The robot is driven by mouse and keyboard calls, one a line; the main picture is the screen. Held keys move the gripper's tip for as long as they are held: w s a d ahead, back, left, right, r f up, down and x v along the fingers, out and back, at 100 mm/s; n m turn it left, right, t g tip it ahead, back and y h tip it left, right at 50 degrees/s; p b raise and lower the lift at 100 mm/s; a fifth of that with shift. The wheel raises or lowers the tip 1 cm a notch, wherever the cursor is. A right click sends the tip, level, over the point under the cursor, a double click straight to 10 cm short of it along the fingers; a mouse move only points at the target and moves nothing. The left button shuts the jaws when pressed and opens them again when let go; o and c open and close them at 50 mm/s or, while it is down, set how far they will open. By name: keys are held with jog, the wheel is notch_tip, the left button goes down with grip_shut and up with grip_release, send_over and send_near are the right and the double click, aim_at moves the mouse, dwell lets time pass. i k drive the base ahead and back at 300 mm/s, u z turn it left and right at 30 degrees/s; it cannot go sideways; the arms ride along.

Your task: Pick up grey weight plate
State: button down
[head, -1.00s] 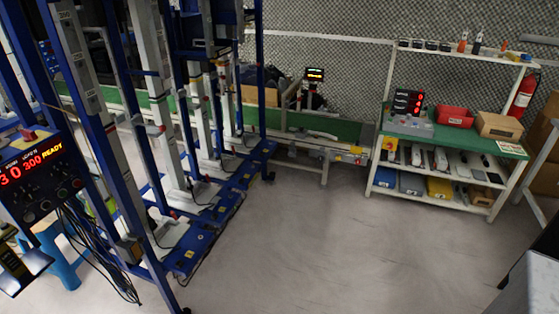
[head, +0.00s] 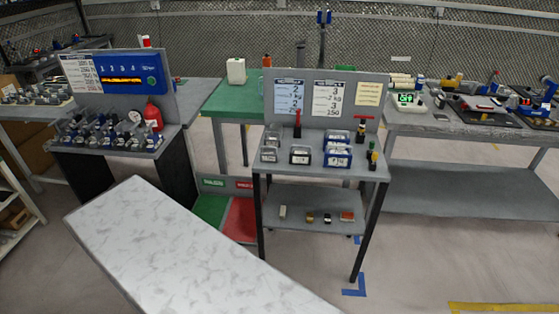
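I cannot make out a grey weight plate for certain in the head view. The small grey items in the trays on the middle stand (head: 265,165) are too small to tell apart. My gripper is not in view.
A white marbled tabletop (head: 185,255) fills the lower left foreground. Behind it stand a blue-panelled station (head: 130,83), a green-topped table (head: 225,100) and green and red bins (head: 210,208). A long grey workbench (head: 450,122) is at right. Floor (head: 430,255) is clear at lower right.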

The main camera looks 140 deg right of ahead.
aim_at(264, 156)
jog(key=z, duration=0.2)
jog(key=k, duration=0.2)
jog(key=z, duration=2.9)
jog(key=k, duration=0.3)
jog(key=z, duration=2.1)
